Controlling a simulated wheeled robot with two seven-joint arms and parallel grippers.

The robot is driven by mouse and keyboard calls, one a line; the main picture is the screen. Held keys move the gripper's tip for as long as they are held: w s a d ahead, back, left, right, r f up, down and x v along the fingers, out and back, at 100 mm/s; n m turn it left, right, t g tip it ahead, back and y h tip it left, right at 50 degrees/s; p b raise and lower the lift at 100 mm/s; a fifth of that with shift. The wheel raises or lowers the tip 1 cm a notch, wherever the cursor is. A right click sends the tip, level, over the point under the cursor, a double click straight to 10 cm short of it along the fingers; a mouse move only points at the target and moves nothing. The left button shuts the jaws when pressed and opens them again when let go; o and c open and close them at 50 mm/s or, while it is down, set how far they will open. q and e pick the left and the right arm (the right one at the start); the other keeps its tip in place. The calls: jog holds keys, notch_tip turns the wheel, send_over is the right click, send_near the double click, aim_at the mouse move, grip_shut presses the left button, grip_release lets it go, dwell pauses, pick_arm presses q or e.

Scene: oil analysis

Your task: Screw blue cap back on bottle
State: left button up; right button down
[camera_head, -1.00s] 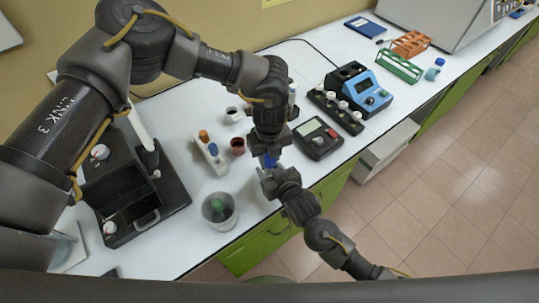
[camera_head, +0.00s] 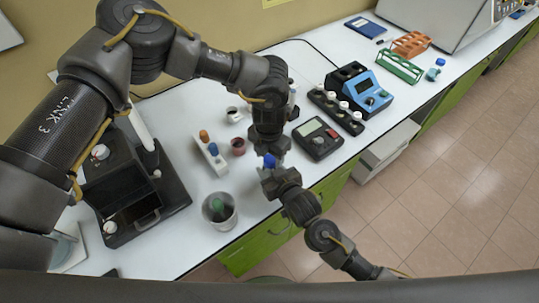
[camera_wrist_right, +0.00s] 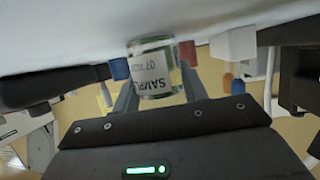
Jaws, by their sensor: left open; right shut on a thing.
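In the head view my left gripper (camera_head: 270,149) points down just above the blue cap (camera_head: 270,160). It is open, and the cap shows below its fingers. My right gripper (camera_head: 267,173) is shut on the bottle, directly below the cap. In the right wrist view the clear bottle (camera_wrist_right: 153,72), with a white "SAMPLE" label, is between the two right fingers. The cap appears to sit at the bottle's top, but the arms hide the contact, so I cannot tell how it is seated.
The bottle is held near the counter's front edge. A small rack with orange and blue caps (camera_head: 214,158), a dark red cup (camera_head: 238,146) and a beaker (camera_head: 219,210) stand to the left. A grey meter (camera_head: 318,138) stands to the right.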

pick_arm(q)
jog(key=shift+s+d+r, duration=0.1)
jog(key=shift+d, duration=0.05)
notch_tip(320, 180, up, 12)
dwell(0.4)
pick_arm(e)
jog(key=c, duration=0.7)
grip_release()
jog(key=shift+s+d+r, duration=0.15)
jog(key=shift+s+d, duration=0.05)
jog(key=shift+s, duration=0.3)
pick_arm(q)
notch_tip(320, 180, down, 2)
jog(key=shift+f+b, duration=0.1)
jog(key=shift+b, duration=0.9)
pick_arm(e)
jog(key=v, duration=0.9)
jog(key=shift+s+d+r, duration=0.2)
jog(key=shift+s+r, duration=0.05)
